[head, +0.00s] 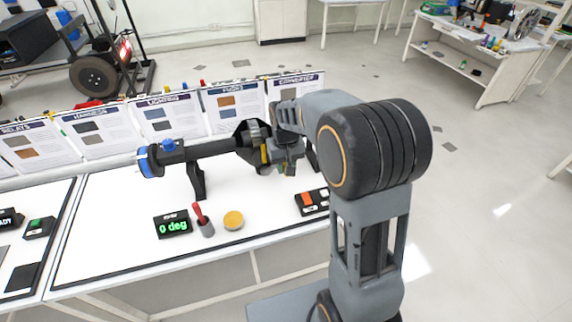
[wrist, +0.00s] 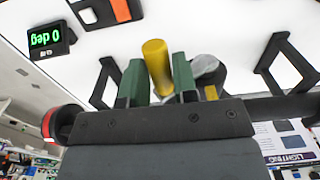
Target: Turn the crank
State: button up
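The crank rig is a dark horizontal shaft (head: 210,148) on black stands, with a blue ring (head: 147,161) at its left end and a dark hub (head: 249,132) at its right. In the wrist view, the crank's yellow handle (wrist: 157,68) stands between the green fingers of my gripper (wrist: 158,82). The fingers are close together and appear to press on both sides of the handle. In the head view, my gripper (head: 287,166) is at the shaft's right end, and the handle is mostly hidden there. The display (head: 173,224) reads "0 deg".
The bench front is mostly clear.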

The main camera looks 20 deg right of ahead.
grip_shut()
jog(key=shift+r, duration=0.1)
